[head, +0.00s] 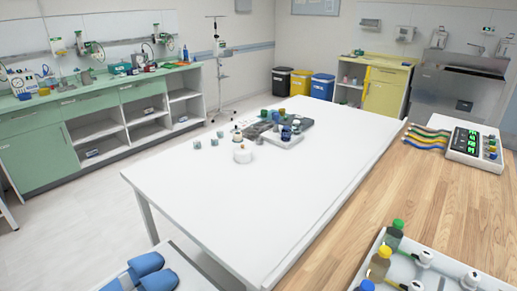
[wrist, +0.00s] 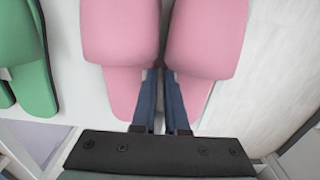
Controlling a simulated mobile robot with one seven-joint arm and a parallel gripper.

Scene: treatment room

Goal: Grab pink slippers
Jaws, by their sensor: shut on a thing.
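A pair of pink slippers shows in the wrist view, the left one (wrist: 120,35) and the right one (wrist: 207,38) side by side with their toes toward the top. My gripper (wrist: 160,75) reaches up between them, its two blue-grey fingers close together. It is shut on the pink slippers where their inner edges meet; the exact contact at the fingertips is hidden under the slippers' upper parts. The head view does not show the pink slippers or my gripper.
A green slipper (wrist: 33,60) lies left of the pink pair on a white surface. In the head view, blue slippers (head: 148,272) lie on a white surface at the lower left. A large white table (head: 260,200) fills the middle, with a wooden counter (head: 440,200) to its right.

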